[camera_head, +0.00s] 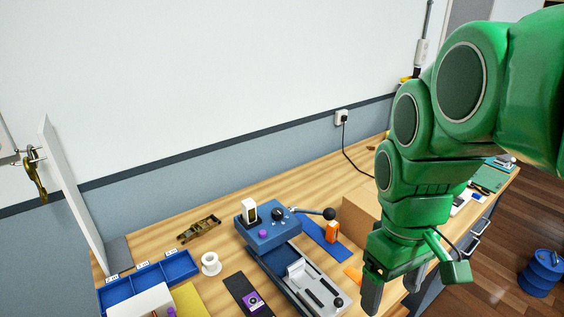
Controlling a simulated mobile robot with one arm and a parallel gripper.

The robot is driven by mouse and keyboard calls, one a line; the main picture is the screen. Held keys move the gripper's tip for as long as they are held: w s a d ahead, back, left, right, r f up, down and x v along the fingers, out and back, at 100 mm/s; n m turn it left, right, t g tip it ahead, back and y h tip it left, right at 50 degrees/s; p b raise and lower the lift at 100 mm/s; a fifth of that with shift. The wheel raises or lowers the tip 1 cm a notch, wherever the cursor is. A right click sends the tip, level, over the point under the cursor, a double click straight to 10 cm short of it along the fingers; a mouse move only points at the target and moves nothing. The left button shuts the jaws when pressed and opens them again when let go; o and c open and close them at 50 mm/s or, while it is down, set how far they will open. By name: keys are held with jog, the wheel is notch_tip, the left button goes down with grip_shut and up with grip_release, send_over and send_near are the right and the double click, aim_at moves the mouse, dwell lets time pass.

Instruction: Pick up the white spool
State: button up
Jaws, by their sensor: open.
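The white spool (211,264) stands on the wooden workbench, just right of the blue compartment tray. It looks upright, with its round top and centre hole showing, and nothing covers it. My gripper (392,290) hangs from the green arm over the right part of the bench, pointing down. It is open, and no object shows between its fingers. It is well to the right of the spool, with the blue press-like device between them in the picture.
The blue device (262,236) with a black-knobbed lever stands mid-bench. Left are the blue tray (180,266) and a brass-coloured part (199,229). An orange item (332,231) and a cardboard box (358,217) are near my arm. A blue drum (541,273) stands on the floor.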

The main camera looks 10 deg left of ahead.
jog(key=w+a+r+n, duration=0.2)
jog(key=w+a+n, duration=0.55)
jog(key=w, duration=0.25)
jog(key=n+t, duration=0.3)
jog(key=n, duration=1.7)
send_over(210, 259)
jog(key=s, duration=0.2)
notch_tip(210, 259, down, 5)
notch_tip(210, 259, down, 18)
jog(key=shift+d+r, duration=0.15)
jog(key=shift+r, duration=0.05)
jog(key=shift+w+d+f, duration=0.1)
jog(key=shift+w+f, duration=0.1)
jog(key=shift+f, duration=1.1)
jog(key=shift+w+a+f, duration=0.1)
jog(key=shift+w+f, duration=0.05)
jog(key=shift+f, duration=1.1)
jog(key=shift+w+d+f, duration=0.1)
jog(key=shift+w+f, duration=0.1)
jog(key=shift+f, duration=1.1)
jog(key=shift+c, duration=0.5)
